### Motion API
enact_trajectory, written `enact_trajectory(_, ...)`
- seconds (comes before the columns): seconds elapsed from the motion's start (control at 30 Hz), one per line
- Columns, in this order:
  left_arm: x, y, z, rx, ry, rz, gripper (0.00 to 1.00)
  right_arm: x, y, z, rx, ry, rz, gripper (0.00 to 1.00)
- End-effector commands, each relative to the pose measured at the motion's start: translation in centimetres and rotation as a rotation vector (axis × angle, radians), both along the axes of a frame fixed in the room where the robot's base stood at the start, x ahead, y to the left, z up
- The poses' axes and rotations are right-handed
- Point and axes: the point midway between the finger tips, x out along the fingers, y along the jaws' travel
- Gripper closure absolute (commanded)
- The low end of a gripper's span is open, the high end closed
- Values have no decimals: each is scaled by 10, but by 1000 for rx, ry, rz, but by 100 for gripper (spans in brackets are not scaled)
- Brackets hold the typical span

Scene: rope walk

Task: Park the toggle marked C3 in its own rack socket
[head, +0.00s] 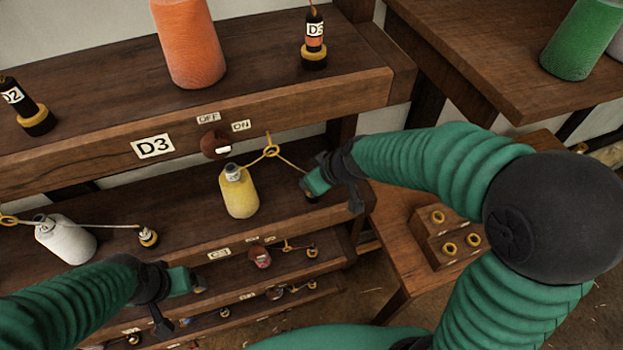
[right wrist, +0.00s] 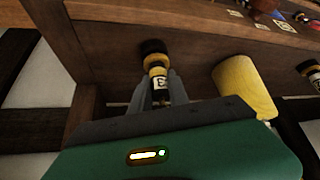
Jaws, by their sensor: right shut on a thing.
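My right gripper (head: 314,188) is over the right end of the middle shelf. In the right wrist view its fingers (right wrist: 159,92) are shut on a black toggle (right wrist: 158,70) with yellow bands and a white label; only a "3" is readable. The toggle's far end is by the shelf wood; whether it is seated there I cannot tell. A yellow cord runs from the yellow bobbin (head: 238,192) through a guide (head: 271,151) to this gripper. The rack (head: 425,240) with several brass sockets stands on a low stool at right. My left gripper (head: 195,283) hangs low left; its jaws are unclear.
The upper shelf holds an orange bobbin (head: 188,45), the D3 toggle (head: 314,40) and another toggle (head: 25,108). A red-brown switch (head: 214,145) sits on its front edge. A table (head: 490,60) with a green bobbin (head: 580,40) is at upper right.

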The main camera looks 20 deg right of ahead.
Motion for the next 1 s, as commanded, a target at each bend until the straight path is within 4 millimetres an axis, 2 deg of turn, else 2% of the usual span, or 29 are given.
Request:
enact_trajectory(0.47, 0, 0, -11, 0, 0, 0, 19, 0, 0, -10, 0, 0, 0, 100)
enact_trajectory(0.5, 0, 0, -10, 0, 0, 0, 19, 0, 0, -8, 0, 0, 0, 74)
enact_trajectory(0.53, 0, 0, -9, 0, 0, 0, 19, 0, 0, -8, 0, 0, 0, 70)
enact_trajectory(0.83, 0, 0, -9, 0, 0, 0, 19, 0, 0, -7, 0, 0, 0, 70)
enact_trajectory(1.0, 0, 0, -5, 0, 0, 0, 19, -7, -4, 6, -2, -2, 0, 70)
